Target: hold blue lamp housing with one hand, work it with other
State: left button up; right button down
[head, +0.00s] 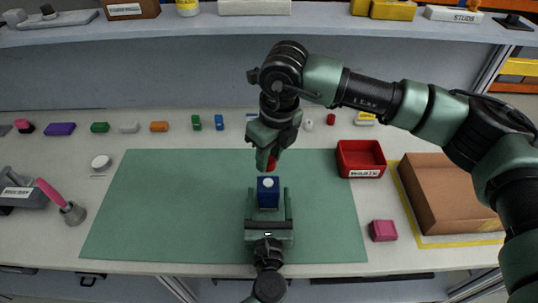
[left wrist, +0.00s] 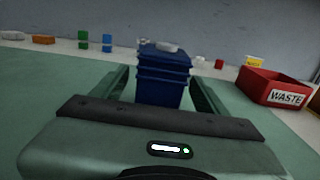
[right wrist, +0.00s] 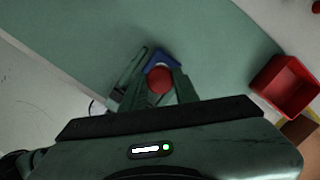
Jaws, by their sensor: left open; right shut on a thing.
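The blue lamp housing (head: 268,197) stands upright on the green mat, with a white round piece on top. In the left wrist view the housing (left wrist: 163,80) sits between the fingers of my left gripper (head: 268,200), which is open around it. My right gripper (head: 268,160) is just above and behind the housing, pointing down. It is shut on a red round part (right wrist: 160,80), which also shows in the head view (head: 271,164). In the right wrist view, part of the housing (right wrist: 163,57) shows beyond the red part. The rest of it is hidden.
A red waste bin (head: 361,158) stands at the mat's right edge, with a cardboard box (head: 447,193) further right. A pink block (head: 383,231) lies near the front right. Several small coloured blocks line the back. The left mat (head: 150,210) is clear.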

pick_arm(q)
jog(key=s, duration=1.2)
pick_arm(e)
jog(key=shift+s, duration=0.1)
